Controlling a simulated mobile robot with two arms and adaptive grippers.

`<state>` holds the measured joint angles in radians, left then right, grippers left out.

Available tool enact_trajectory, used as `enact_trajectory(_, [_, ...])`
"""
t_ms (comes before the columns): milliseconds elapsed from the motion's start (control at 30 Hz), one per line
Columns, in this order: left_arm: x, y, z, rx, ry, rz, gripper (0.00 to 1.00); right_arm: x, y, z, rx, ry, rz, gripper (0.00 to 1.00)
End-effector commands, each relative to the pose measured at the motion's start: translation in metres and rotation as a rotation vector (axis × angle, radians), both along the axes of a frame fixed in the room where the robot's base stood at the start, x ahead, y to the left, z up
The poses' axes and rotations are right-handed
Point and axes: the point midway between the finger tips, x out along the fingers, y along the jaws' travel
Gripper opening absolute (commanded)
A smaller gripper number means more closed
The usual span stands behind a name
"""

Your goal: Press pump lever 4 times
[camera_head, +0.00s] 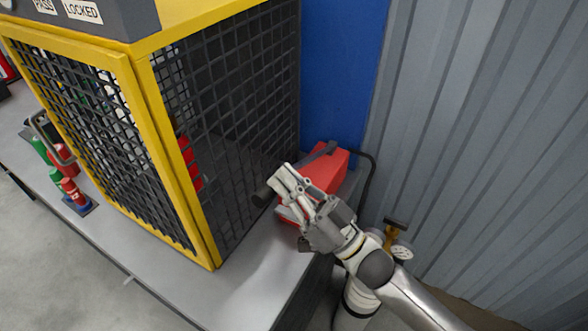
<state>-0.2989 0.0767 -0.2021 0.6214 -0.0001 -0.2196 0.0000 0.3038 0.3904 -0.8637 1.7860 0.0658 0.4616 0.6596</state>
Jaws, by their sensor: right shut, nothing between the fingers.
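A red pump unit (325,170) stands at the right end of the grey bench, against the blue panel. A dark bar lies along its top and a black hose curves off its right side. My left gripper is not in view.
A yellow-framed mesh cage (140,75) stands close to the left of the gripper. A yellow-handled item with a gauge (400,251) is beside my arm. The bench front (235,285) is bare.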

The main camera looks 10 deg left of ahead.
Motion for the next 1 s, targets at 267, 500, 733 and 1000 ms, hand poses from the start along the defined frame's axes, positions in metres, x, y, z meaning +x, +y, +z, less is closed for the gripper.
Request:
enact_trajectory(267, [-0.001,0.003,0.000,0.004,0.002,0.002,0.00,-0.001,0.001,-0.003,0.000,-0.002,0.000,0.00])
enact_trajectory(500, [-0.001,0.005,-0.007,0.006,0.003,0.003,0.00,-0.002,0.001,-0.010,-0.005,-0.013,0.000,0.00])
enact_trajectory(733, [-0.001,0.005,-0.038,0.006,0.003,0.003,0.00,-0.013,0.006,-0.044,-0.041,-0.096,0.000,0.00])
enact_trajectory(1000, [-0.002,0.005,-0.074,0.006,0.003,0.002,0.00,-0.025,0.010,-0.083,-0.089,-0.210,-0.001,0.00])
